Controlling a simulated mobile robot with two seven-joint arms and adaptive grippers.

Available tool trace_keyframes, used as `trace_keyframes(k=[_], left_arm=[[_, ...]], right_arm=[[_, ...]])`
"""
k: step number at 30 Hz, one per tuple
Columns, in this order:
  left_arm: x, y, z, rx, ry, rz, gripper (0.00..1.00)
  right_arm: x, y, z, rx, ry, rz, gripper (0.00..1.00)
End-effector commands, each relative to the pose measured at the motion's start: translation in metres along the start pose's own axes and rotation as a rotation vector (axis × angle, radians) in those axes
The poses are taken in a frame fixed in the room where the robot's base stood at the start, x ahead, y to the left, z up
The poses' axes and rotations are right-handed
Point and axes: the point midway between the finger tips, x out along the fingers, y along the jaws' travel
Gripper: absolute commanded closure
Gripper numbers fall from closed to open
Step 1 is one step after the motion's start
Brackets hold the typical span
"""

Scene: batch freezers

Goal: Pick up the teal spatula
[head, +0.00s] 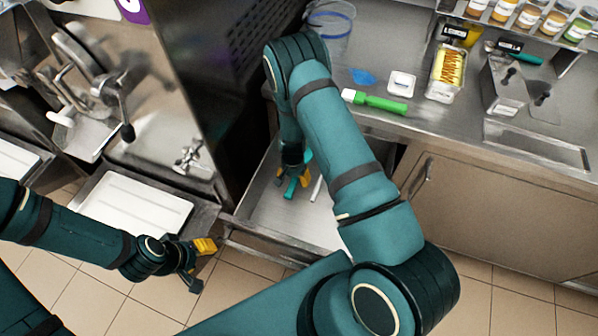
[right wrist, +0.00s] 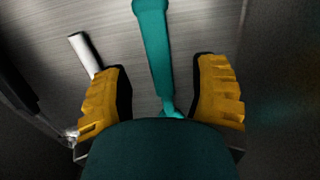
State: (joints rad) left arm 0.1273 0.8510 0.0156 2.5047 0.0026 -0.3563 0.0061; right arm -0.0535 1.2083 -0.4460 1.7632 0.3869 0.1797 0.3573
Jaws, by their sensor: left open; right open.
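The teal spatula (right wrist: 153,50) lies on a metal surface in the right wrist view, its handle running up the picture between my fingers. In the head view its teal end (head: 291,187) shows in the open metal drawer, partly hidden by my right gripper (head: 292,178). My right gripper, also in the right wrist view (right wrist: 160,95), is open with yellow fingers on either side of the spatula, and gaps show on both sides. The spatula's lower part is hidden behind the gripper body. My left gripper (head: 200,265) is open and empty beside the drawer's left side.
A white-handled tool (head: 317,188) lies in the drawer right of the spatula, also in the right wrist view (right wrist: 85,54). The drawer walls are close around my right gripper. The counter above holds a green brush (head: 382,103), a blue item (head: 362,77) and a white dish (head: 401,84).

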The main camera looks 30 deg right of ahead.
Motion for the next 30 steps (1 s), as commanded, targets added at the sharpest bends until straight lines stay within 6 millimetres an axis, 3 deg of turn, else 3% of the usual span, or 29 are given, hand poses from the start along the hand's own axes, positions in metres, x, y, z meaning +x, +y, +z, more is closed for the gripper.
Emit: trace_keyframes(k=[6, 14, 15, 20, 30], left_arm=[[0.005, -0.002, 0.002, 0.001, -0.004, 0.0, 0.5], [0.005, -0.002, 0.002, 0.001, -0.005, 0.0, 0.5], [0.005, -0.002, 0.002, 0.001, -0.005, 0.0, 0.5], [0.005, -0.002, 0.002, 0.001, -0.005, 0.0, 0.5], [0.005, -0.002, 0.002, 0.001, -0.005, 0.0, 0.5]], right_arm=[[0.026, 0.0, -0.001, 0.0, -0.001, 0.001, 0.4], [0.028, 0.0, -0.001, -0.001, 0.001, 0.0, 0.4], [0.028, 0.0, -0.001, -0.001, 0.001, 0.0, 0.45], [0.028, 0.0, -0.001, -0.001, 0.001, 0.0, 1.0], [0.028, 0.0, -0.001, -0.001, 0.001, 0.0, 1.0]])
